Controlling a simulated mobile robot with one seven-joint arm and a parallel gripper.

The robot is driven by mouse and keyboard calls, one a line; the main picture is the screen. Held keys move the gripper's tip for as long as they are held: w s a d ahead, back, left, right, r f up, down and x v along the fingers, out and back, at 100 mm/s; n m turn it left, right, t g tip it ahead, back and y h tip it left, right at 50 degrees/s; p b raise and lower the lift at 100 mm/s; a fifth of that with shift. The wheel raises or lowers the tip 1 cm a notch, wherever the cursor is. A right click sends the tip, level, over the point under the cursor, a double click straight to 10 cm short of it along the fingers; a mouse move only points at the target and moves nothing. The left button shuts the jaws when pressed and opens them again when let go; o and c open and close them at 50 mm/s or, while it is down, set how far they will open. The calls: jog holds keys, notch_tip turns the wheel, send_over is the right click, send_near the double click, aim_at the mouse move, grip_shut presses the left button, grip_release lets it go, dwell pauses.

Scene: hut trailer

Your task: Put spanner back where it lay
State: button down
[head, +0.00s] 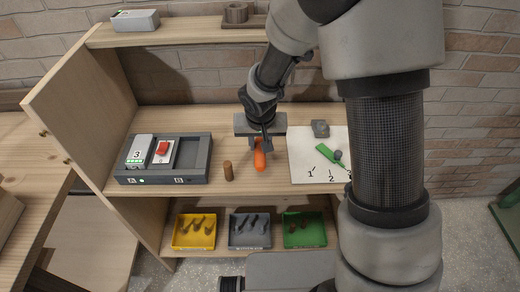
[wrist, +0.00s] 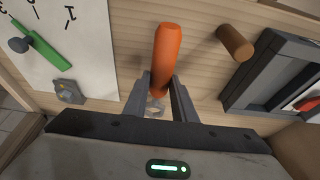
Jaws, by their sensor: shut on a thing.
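An orange-handled tool (head: 260,160), taken to be the spanner, is in my gripper (head: 261,142). In the wrist view the orange handle (wrist: 166,55) sticks out past the fingertips, and a small metal part shows between the fingers. My gripper (wrist: 160,95) is shut on it over the wooden bench, between a brown peg and a white sheet. The white sheet (head: 302,170) has printed numbers and lies to the right of my gripper in the head view. My arm hides part of the sheet.
A brown peg (head: 228,171) stands close left of the tool. A grey tray (head: 196,160) holds a numbered box and a red-switched block. A grey block (head: 320,128) sits at the sheet's back edge. Yellow, grey and green bins (head: 194,245) sit on the lower shelf.

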jog(key=shift+f, duration=1.3)
jog(key=shift+f+b, duration=0.2)
jog(key=shift+b, duration=0.1)
jog(key=c, duration=1.5)
grip_release()
jog(key=shift+o, duration=0.2)
